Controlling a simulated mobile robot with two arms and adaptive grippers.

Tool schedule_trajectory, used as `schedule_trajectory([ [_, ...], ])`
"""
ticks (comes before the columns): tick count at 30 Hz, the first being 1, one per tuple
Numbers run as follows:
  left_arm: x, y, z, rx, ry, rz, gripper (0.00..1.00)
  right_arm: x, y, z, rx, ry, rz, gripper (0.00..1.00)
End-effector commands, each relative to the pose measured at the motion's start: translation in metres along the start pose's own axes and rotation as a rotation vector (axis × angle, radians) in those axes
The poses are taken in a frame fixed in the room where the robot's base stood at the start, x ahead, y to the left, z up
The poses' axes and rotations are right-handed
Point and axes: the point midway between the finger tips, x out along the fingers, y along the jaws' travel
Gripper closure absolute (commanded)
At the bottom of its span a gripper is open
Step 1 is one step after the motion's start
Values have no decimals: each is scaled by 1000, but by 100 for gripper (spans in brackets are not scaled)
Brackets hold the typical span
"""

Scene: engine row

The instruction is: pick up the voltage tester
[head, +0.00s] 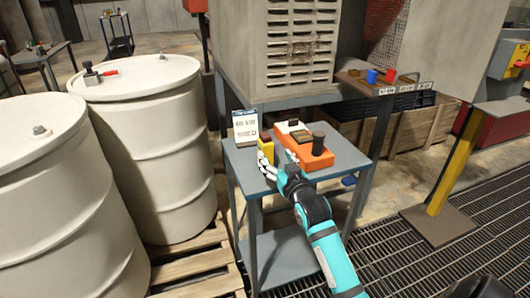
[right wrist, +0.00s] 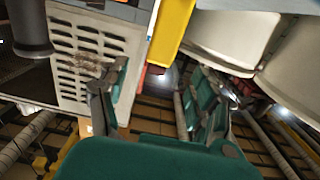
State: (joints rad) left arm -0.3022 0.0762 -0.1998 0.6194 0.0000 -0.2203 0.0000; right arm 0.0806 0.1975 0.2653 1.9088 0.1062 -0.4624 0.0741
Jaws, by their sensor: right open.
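A yellow upright block (head: 266,149), which looks like the voltage tester, stands on the small blue-grey table (head: 240,162), near its left side. My right gripper (head: 277,162) is open at the table's near side, its fingers close to the yellow block and partly covering it. In the right wrist view the yellow block (right wrist: 172,30) shows at the top, beyond the open fingers of the gripper (right wrist: 155,92), and they are not closed on it. Whether a finger touches it I cannot tell. My left gripper is not in view.
An orange device (head: 308,157) with a black knob sits just right of the gripper. A white sign (head: 246,127) stands behind the yellow block. White drums (head: 150,150) stand left of the table. A grey cabinet (head: 290,45) rises behind it.

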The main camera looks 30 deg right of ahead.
Motion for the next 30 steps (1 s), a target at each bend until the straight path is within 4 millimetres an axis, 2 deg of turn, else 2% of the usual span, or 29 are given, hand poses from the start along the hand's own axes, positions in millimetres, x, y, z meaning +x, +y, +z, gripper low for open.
schedule_trajectory([
  [3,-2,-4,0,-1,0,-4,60,23,0,-1,1,0,0,35],
  [11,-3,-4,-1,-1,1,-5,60,44,0,0,-1,0,0,35],
  [21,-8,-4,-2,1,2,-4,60,88,0,0,0,0,0,35],
  [30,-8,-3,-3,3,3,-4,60,92,0,1,-1,-1,0,36],
])
